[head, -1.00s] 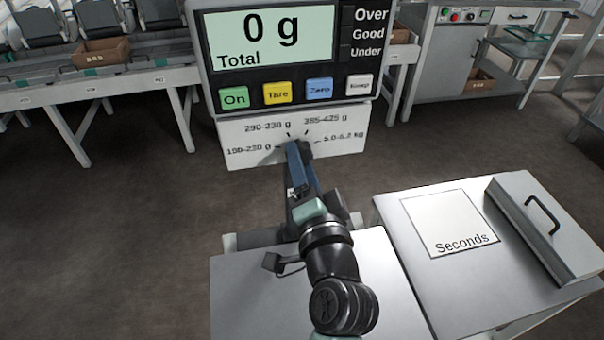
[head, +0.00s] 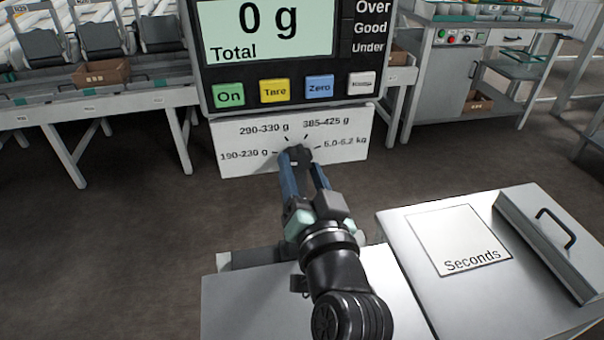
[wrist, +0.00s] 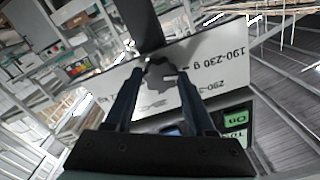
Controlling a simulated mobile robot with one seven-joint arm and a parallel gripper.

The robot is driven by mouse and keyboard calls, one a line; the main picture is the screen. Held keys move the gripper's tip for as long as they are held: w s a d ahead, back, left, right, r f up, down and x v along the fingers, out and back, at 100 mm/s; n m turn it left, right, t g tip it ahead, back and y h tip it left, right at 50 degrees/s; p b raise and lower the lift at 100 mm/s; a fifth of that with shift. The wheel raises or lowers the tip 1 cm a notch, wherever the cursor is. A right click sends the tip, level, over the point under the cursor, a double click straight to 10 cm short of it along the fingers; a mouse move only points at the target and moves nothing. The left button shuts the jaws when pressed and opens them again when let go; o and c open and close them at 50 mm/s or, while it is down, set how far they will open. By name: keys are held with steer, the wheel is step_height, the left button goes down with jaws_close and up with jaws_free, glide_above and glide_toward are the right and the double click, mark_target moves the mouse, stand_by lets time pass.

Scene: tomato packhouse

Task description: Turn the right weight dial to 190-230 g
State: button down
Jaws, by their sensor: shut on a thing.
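The weight dial (head: 299,151) is a small dark knob on a white label plate (head: 235,135) below the scale display. Around it the plate reads 190-230 g at left, 290-330 g at upper left, 385-425 g at upper right and 5.0-6.2 kg at right. My gripper (head: 296,158) is shut on the dial, its two long fingers side by side. In the wrist view my gripper (wrist: 156,66) reaches the plate (wrist: 232,74), which appears tilted with its print turned over. The fingers largely hide the dial, so I cannot tell which mark it points to.
The scale display (head: 268,35) reads 0 g Total, with On, Tare, Zero and another button below. A table with a "Seconds" sheet (head: 458,240) and a handled lid (head: 548,245) stands at right. A conveyor with a cardboard box (head: 103,73) is at back left.

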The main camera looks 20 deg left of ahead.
stand_by(0.4)
steer(key=shift+c, duration=1.3)
jaws_free()
steer(key=shift+s, duration=0.1)
steer(key=v, duration=1.3)
steer(key=shift+b, duration=0.3)
